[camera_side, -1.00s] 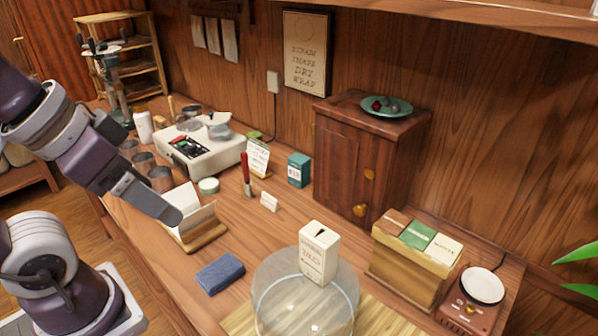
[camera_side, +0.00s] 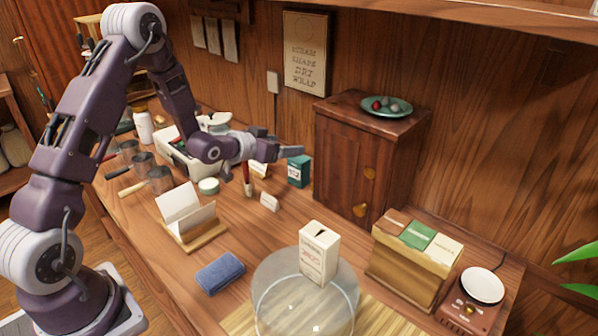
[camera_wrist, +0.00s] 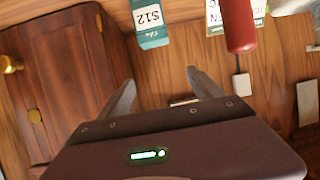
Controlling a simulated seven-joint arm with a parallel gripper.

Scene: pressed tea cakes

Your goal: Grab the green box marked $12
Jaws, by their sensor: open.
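The green box marked $12 (camera_side: 298,172) is a small upright teal carton with a white label, standing on the counter left of the wooden cabinet. In the wrist view the box (camera_wrist: 151,24) is at the top, its label upside down, beyond my fingertips. My gripper (camera_side: 292,151) is close to the box's upper left in the side view, partly in front of its top edge. I cannot tell whether a finger touches the box.
The dark wooden cabinet (camera_side: 362,165) stands close to the box's right. A red-handled tool (camera_wrist: 238,25) and a small white card (camera_side: 269,203) are near its left. The counter in front is partly clear.

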